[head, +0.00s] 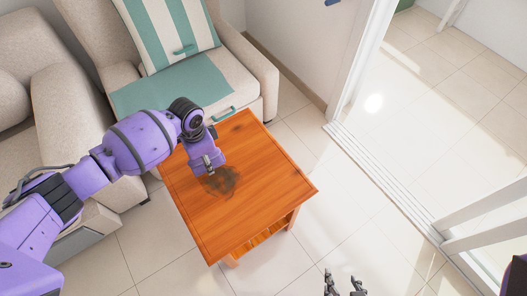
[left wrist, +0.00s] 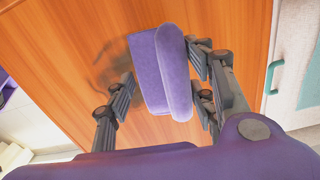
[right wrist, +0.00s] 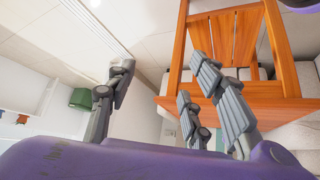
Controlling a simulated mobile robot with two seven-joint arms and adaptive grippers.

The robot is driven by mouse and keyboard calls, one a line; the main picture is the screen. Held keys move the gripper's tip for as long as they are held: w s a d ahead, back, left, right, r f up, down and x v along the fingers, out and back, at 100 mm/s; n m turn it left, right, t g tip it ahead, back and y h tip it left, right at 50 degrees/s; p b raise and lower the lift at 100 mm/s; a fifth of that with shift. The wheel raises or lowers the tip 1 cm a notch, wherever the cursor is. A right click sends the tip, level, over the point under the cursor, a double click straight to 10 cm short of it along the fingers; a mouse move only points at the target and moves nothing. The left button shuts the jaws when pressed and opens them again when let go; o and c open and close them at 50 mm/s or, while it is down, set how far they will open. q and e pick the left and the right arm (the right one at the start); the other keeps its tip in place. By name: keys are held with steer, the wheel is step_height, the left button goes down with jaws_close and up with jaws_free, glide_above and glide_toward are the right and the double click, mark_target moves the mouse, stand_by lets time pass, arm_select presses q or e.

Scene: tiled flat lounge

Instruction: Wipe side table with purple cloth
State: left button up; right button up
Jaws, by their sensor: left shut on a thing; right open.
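The side table (head: 270,178) is orange-brown wood with an open slatted lower shelf. A dark smudge (head: 228,184) lies near the middle of its top and also shows in the left wrist view (left wrist: 108,66). My left gripper (head: 209,165) is low over the tabletop beside the smudge, shut on the folded purple cloth (left wrist: 150,75). I cannot tell whether the cloth touches the wood. In the head view the cloth is hard to separate from the purple arm. My right gripper (head: 343,286) is open and empty, in front of the table and apart from it.
A beige armchair (head: 262,72) with a striped cushion (head: 170,30) and green throw stands close behind the table. A sofa (head: 60,110) is at the left. Tiled floor (head: 345,215) is clear right of the table, up to a sliding door frame (head: 385,170).

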arm_select(q)
step_height(320, 180, up, 2)
steer(key=shift+w+p, duration=0.15)
steer(key=shift+p, duration=0.45)
steer(key=shift+r+p, duration=0.8)
steer(key=shift+r, duration=0.1)
arm_select(e)
steer(key=r, duration=0.1)
steer(key=w+r, duration=0.1)
steer(key=r, duration=0.1)
steer(key=shift+w+a+r, duration=0.15)
steer(key=shift+w, duration=0.1)
steer(key=shift+s, duration=0.2)
